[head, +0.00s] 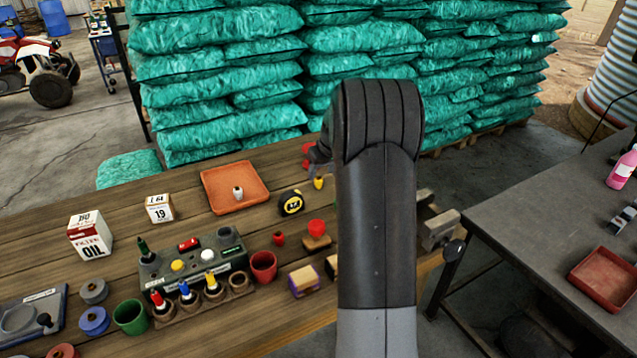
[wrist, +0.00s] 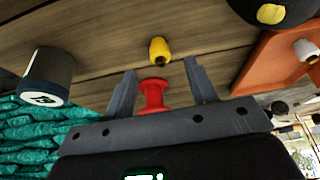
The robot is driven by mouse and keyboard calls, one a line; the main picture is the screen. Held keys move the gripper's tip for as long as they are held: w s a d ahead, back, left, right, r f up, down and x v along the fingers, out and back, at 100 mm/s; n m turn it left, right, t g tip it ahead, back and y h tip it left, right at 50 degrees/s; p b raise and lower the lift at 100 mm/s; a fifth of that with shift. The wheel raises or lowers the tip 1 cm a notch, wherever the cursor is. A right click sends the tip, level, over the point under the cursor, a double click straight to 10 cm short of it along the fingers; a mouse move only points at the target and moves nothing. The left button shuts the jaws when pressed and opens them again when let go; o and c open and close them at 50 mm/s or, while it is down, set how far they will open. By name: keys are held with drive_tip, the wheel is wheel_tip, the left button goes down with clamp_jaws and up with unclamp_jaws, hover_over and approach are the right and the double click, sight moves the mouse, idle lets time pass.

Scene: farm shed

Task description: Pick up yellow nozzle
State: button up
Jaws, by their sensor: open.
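The yellow nozzle (head: 318,183) is a small piece on the wooden bench, right of the tape measure and just in front of my gripper (head: 318,156). In the wrist view the yellow nozzle (wrist: 159,50) lies just beyond the fingertips, roughly centred between them and not touched. My gripper (wrist: 161,72) is open and holds nothing. A red spool-shaped piece (wrist: 153,96) shows between the fingers, nearer the palm; I cannot tell its height relative to them. In the head view my arm hides part of the bench to the right.
The tape measure (head: 291,203) and the orange tray (head: 235,187) with a white nozzle (head: 238,193) lie to the left. A dark cylinder (wrist: 47,75) stands beside the gripper in the wrist view. Teal sacks (head: 215,80) are stacked behind the bench. Red pieces and blocks lie in front.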

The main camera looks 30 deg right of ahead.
sight(319, 177)
drive_tip(key=x, duration=0.5)
drive_tip(key=shift+w+r, duration=0.15)
drive_tip(key=c, duration=1.1)
